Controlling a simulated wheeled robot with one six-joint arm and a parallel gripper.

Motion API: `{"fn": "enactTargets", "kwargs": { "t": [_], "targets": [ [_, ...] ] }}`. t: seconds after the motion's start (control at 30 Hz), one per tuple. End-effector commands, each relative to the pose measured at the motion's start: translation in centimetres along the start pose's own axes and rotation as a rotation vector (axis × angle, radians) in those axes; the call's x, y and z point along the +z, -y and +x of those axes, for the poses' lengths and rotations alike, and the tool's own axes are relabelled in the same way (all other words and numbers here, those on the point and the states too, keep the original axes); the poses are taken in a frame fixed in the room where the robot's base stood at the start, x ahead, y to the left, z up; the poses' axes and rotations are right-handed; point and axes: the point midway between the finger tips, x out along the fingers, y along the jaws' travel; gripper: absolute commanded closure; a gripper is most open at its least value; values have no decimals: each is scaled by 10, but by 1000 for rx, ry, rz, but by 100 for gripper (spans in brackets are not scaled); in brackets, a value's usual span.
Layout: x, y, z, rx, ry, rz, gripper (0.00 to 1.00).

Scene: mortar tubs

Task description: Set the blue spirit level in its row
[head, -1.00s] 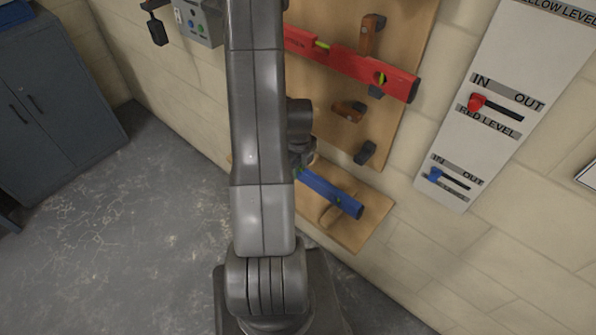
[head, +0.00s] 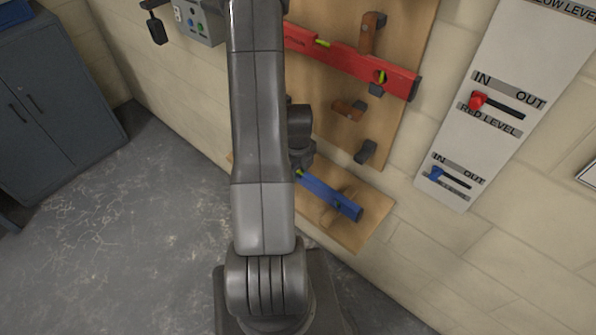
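The blue spirit level (head: 325,192) is right of my arm, low on the wall, in front of a lower wooden panel (head: 372,222). Its left end is hidden behind my arm. A wooden holder (head: 346,195) shows at its right half; I cannot tell whether the level rests in it. My gripper (head: 302,158) is mostly hidden by my arm, just above the level's visible left part. Its fingers cannot be made out, nor whether they touch the level.
A red spirit level (head: 350,63) hangs on the wooden board (head: 330,135) above. An empty wooden holder (head: 348,110) and a dark holder (head: 365,152) sit below it. A white panel (head: 500,95) with IN/OUT sliders is right. A grey cabinet (head: 60,115) stands left on open floor.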

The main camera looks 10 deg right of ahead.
Motion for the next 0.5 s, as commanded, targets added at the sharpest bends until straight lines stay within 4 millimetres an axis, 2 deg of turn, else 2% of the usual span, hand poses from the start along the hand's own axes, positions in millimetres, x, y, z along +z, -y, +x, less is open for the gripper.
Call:
{"fn": "enactTargets", "kwargs": {
  "t": [0.3,0.5],
  "targets": [
    [0,0,-2,1,-1,0,58],
    [0,2,-29,-4,4,1,58]
  ]
}}
